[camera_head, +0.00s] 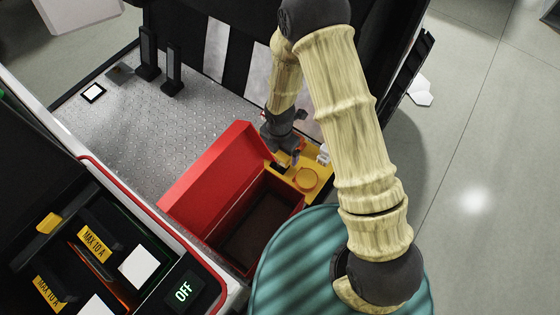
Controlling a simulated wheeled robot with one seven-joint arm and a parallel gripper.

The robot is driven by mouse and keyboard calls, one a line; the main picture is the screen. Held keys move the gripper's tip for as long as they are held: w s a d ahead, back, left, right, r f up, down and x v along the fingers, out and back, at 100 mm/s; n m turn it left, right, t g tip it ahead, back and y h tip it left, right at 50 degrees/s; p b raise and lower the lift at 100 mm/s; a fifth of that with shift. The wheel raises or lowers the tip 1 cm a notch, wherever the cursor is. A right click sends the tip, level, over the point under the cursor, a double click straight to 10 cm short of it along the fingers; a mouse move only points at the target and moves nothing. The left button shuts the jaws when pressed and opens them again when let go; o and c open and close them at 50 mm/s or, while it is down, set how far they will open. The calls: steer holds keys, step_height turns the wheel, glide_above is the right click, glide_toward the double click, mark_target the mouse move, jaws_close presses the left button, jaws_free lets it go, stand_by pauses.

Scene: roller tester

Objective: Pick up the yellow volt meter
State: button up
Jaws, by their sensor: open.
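The yellow volt meter (307,179) lies beside the red box, at its upper right corner, with a round yellow dial on its face. Part of it is hidden behind my arm and gripper. My gripper (290,160) is at the meter's upper left end, pointing down and close over it. The fingers are small in this view, and I cannot tell whether they touch the meter. Nothing is seen held between them.
An open red box (213,178) with a dark inside stands left of the meter, its lid raised. A console (135,265) with an OFF display is at lower left. Black posts (172,70) stand on the metal plate (125,135). A teal round shape is at bottom centre.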

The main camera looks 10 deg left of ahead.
step_height(320, 180, down, 3)
steer(key=shift+r, duration=0.15)
steer(key=shift+s, duration=0.1)
steer(key=shift+c, duration=0.2)
steer(key=c, duration=1.2)
step_height(320, 180, up, 10)
steer(key=shift+r+p, duration=0.1)
steer(key=shift+p, duration=1.05)
steer(key=shift+c, duration=0.2)
